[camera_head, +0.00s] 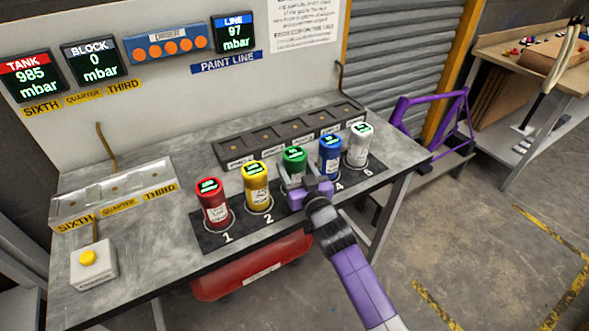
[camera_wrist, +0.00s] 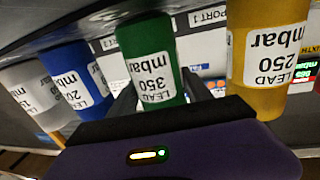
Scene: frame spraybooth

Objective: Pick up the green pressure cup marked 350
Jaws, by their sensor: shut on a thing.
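The green pressure cup (camera_head: 294,161) stands upright in the row on the dark numbered mat (camera_head: 250,231), between the yellow and blue cups. Its label reads 350 mbar in the wrist view (camera_wrist: 151,70), where the picture is upside down. My gripper (camera_head: 300,184) is shut on the green cup, one finger on each side, from the front. The gripper hides the cup's lower part in the head view, so I cannot tell whether its base touches the mat.
The yellow cup (camera_head: 256,184), marked 250, and the red cup (camera_head: 211,203) are to the left. The blue cup (camera_head: 331,154) and white cup (camera_head: 359,146) are to the right. A dark slotted rack (camera_head: 237,161) lies behind.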

